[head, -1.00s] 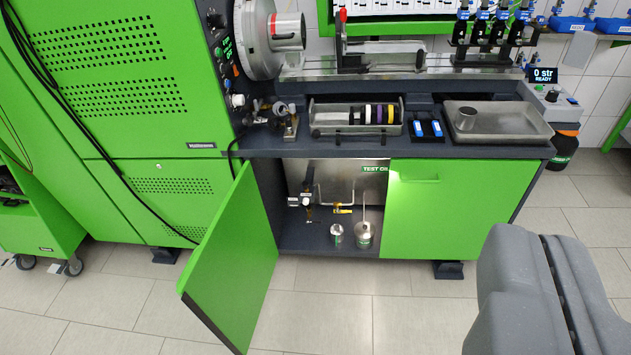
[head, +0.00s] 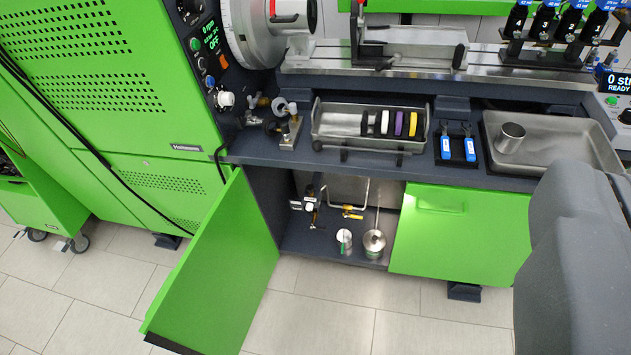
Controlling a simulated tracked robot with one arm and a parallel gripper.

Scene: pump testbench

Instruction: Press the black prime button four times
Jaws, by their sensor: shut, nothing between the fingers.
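A small grey control box (head: 612,110) stands at the right edge of the head view, partly cut off. Its display (head: 615,83) reads "0 str" and "READY". A green button (head: 611,101) sits on the box. A black round button (head: 626,117), which looks like the prime button, is on the box at the picture's edge. My gripper is not in view; its fingertips do not show. A large grey part of my own arm fills the lower right, just below the box, and hides what lies behind it.
An open green cabinet door (head: 215,270) juts into the room. The tiled floor (head: 330,300) in front is clear.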

